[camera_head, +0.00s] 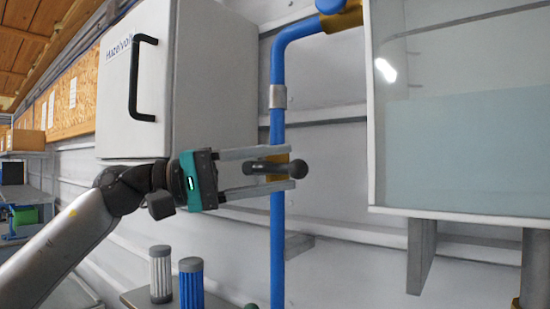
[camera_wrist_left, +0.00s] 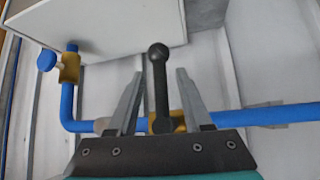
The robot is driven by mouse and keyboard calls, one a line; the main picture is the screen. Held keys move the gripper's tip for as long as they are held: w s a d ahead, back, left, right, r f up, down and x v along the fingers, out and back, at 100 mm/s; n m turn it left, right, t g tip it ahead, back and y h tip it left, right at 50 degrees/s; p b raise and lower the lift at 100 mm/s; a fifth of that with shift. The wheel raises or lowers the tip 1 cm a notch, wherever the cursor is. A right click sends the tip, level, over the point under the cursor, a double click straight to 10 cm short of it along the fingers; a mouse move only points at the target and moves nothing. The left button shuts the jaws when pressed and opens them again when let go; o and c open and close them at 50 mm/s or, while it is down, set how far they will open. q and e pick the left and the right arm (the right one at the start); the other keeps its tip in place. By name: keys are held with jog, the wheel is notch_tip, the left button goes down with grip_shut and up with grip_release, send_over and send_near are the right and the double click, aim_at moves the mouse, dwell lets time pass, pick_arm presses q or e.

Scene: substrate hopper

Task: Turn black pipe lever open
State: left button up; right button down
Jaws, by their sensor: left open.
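The black lever (camera_head: 297,169) sits on a brass valve body (camera_head: 277,160) on the vertical blue pipe (camera_head: 277,230). It sticks out from the pipe, with a round knob at its end. My left gripper (camera_head: 292,168) is open, its two fingers above and below the lever in the head view. In the left wrist view the black lever (camera_wrist_left: 160,85) stands between the two spread fingers (camera_wrist_left: 156,85), with a gap on each side. The brass valve body (camera_wrist_left: 168,123) shows behind it on the blue pipe (camera_wrist_left: 265,114). My right gripper is not in view.
A white cabinet (camera_head: 220,80) with a black handle stands behind my left arm. A clear tank (camera_head: 460,140) hangs at the right. A grey and a blue filter cylinder (camera_head: 191,285) stand on a shelf below. A second blue-handled valve (camera_wrist_left: 48,62) shows in the wrist view.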

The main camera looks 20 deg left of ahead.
pick_arm(q)
jog(key=shift+w+d, duration=0.1)
jog(key=shift+d, duration=0.1)
grip_shut()
dwell(0.3)
dwell(1.1)
